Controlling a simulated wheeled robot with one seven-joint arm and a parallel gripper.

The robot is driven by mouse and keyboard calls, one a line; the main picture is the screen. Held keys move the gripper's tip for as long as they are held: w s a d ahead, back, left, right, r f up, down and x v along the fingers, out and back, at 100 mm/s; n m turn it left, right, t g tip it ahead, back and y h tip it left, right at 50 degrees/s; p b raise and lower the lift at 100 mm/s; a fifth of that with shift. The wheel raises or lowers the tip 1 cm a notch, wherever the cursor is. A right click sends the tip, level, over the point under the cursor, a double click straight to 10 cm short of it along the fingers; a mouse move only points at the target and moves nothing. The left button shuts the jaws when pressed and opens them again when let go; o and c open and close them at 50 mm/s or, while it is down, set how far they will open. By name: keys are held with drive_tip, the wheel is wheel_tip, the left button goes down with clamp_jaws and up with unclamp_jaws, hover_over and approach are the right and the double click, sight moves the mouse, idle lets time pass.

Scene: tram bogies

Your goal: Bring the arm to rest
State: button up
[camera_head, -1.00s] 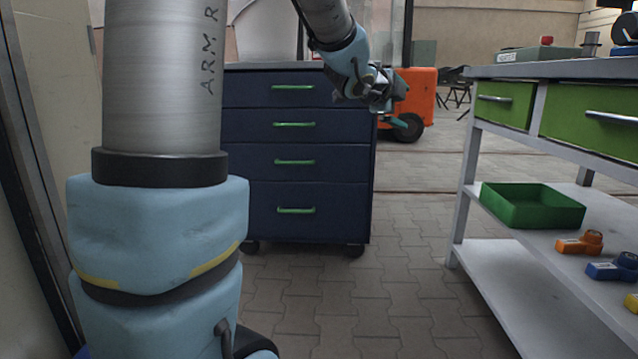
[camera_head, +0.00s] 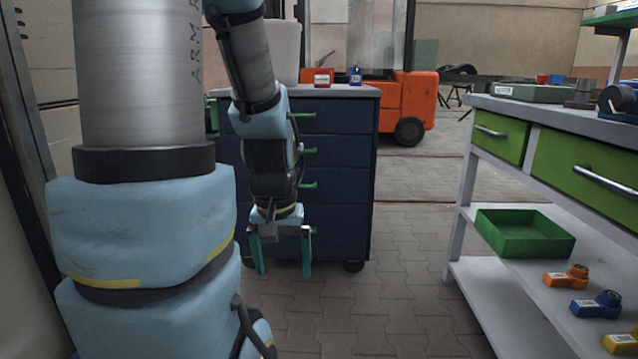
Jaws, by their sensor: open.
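My gripper (camera_head: 282,268) hangs pointing down in front of the dark blue drawer cabinet. Its two green fingers are apart with nothing between them. My arm comes down from the top left and covers the left part of the cabinet front.
The blue drawer cabinet (camera_head: 345,185) has a red box (camera_head: 317,78) and a small blue item (camera_head: 355,76) on top. A workbench (camera_head: 560,122) at right holds a green tray (camera_head: 525,236) and orange, blue and yellow parts on its shelf. Paved floor between is clear.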

wheel_tip(320, 180, up, 30)
drive_tip(key=p, duration=2.7)
drive_tip(key=shift+f, duration=0.1)
